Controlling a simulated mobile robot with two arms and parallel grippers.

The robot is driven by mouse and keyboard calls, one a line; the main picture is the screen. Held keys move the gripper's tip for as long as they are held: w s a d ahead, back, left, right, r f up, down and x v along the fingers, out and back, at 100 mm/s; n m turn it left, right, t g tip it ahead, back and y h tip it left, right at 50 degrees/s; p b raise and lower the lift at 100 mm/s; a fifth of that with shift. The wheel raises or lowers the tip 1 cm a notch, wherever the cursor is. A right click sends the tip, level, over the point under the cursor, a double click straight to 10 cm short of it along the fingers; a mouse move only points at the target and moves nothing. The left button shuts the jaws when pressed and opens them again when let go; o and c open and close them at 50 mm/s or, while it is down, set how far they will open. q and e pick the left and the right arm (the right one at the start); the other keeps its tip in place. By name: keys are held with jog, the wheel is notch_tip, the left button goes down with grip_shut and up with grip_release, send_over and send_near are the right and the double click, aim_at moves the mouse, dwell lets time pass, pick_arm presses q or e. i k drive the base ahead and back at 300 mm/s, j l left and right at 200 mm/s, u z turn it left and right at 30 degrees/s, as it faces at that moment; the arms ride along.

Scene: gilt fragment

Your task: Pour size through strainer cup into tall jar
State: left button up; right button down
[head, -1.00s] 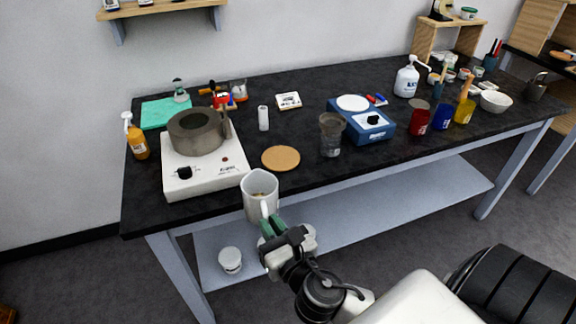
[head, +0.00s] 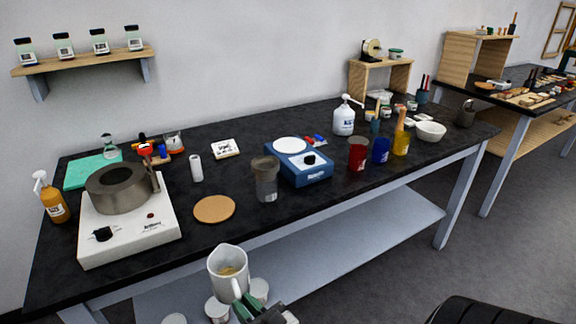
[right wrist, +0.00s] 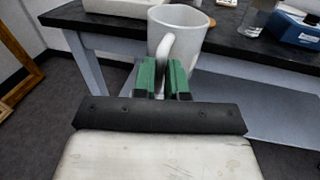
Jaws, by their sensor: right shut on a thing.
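My right gripper (head: 250,308), with green finger pads, is shut on the handle of a white mug (head: 229,270). The mug is upright, off the front edge of the bench, with some tan contents visible inside. The right wrist view shows the green fingers (right wrist: 163,78) on the handle of the mug (right wrist: 178,32). A tall clear jar (head: 266,182) with a grey-brown strainer cup (head: 265,164) at its top stands on the bench, behind and right of the mug, apart from it. My left gripper is not in view.
A cork mat (head: 214,209) lies left of the jar. A hotplate (head: 130,222) with a grey pot (head: 118,188) is at the left. The bench front (head: 330,190) is fairly clear.

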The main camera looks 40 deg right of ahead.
aim_at(266, 188)
jog(key=k+l+z, duration=0.1)
jog(key=l, duration=0.5)
jog(key=k+l+z, duration=0.1)
jog(key=l, duration=0.5)
jog(key=l+z, duration=0.1)
jog(key=l, duration=0.55)
jog(key=i+j+z, duration=0.1)
jog(key=i+j, duration=0.1)
jog(key=j, duration=0.1)
